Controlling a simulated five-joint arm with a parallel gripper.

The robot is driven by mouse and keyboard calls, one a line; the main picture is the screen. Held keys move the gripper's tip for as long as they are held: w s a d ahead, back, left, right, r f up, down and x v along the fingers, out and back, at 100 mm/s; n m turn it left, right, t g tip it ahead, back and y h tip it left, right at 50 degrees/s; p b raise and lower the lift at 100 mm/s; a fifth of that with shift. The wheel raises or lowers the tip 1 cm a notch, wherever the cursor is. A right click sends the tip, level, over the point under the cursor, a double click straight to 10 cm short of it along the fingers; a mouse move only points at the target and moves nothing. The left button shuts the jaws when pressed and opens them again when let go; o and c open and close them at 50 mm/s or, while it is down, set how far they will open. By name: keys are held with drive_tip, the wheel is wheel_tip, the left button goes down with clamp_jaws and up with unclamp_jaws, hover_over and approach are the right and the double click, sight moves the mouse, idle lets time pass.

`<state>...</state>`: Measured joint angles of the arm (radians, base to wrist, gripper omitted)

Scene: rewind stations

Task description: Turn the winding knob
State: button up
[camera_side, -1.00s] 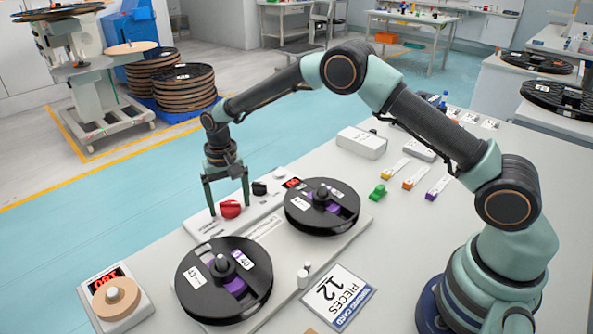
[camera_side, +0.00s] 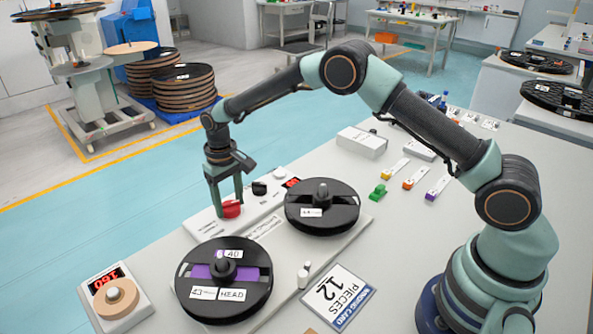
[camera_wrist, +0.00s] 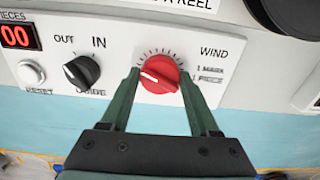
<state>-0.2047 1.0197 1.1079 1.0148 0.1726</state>
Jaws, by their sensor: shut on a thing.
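The red winding knob (camera_side: 231,208) sits on the white control panel (camera_side: 203,226) of the rewind station. In the wrist view my gripper (camera_wrist: 158,80) shows both green fingers at the knob's sides. A front black reel (camera_side: 224,297) with purple inside and a rear black reel (camera_side: 322,222) stand beside the panel.
A black IN/OUT guide knob (camera_wrist: 81,72) and a white reset button (camera_wrist: 31,73) are left of the red knob in the wrist view. A counter box (camera_side: 132,311) with a red display stands at the front left. A work card (camera_side: 338,298) lies near the front reel.

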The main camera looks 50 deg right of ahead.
sight(229, 203)
drive_tip(key=o, duration=1.4)
drive_tip(key=shift+c, duration=0.2)
drive_tip(key=shift+r, duration=0.1)
wheel_tip(229, 203, up, 12)
